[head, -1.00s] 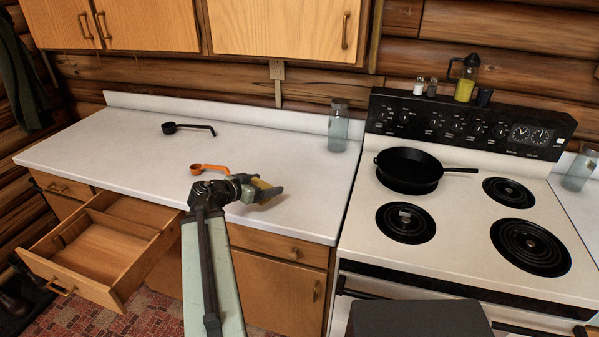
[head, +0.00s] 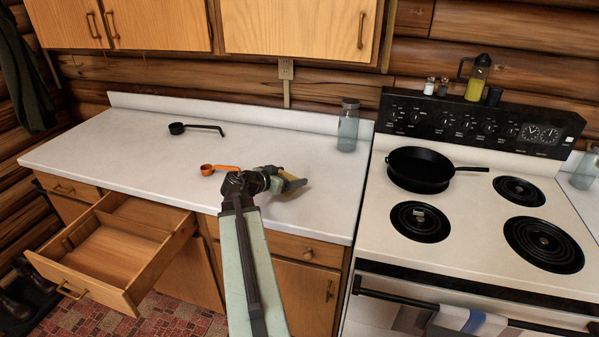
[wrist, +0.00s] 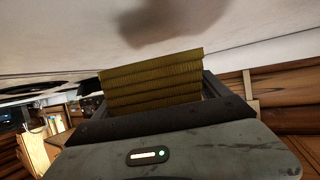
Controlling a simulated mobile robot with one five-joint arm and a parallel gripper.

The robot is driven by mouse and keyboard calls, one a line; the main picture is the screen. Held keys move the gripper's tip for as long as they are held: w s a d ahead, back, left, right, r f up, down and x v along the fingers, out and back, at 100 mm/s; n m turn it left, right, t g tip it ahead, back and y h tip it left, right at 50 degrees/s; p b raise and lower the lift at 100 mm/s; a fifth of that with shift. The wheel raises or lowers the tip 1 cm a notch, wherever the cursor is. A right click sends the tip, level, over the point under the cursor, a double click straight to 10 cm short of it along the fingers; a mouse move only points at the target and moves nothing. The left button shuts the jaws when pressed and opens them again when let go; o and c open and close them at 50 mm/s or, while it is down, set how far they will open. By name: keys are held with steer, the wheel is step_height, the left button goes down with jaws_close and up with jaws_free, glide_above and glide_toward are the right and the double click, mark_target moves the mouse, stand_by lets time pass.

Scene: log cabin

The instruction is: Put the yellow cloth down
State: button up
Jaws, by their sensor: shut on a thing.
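The yellow cloth (wrist: 152,80) is folded in several layers and sits between the jaws of my gripper in the wrist view. In the head view my gripper (head: 290,184) is shut on the cloth (head: 292,178), over the front right part of the white counter (head: 270,145). Only a small part of the cloth shows there. I cannot tell whether the cloth touches the counter.
An orange scoop (head: 207,169) lies just left of my gripper, and a black scoop (head: 178,128) lies farther back. A glass jar (head: 348,128) stands at the back right. An open drawer (head: 115,250) sticks out below. The stove (head: 460,220) holds a black pan (head: 420,168).

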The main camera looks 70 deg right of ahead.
steer(key=d, duration=0.8)
steer(key=shift+w+f+b, duration=0.35)
steer(key=shift+f, duration=0.05)
steer(key=f+b, duration=0.1)
steer(key=d+f+b, duration=0.1)
steer(key=f+b, duration=0.1)
steer(key=shift+s+d+f, duration=0.25)
steer(key=shift+f+b, duration=0.3)
steer(key=shift+b, duration=0.25)
steer(key=shift+w+a+r, duration=0.15)
steer(key=shift+w+r, duration=0.05)
steer(key=shift+w, duration=0.05)
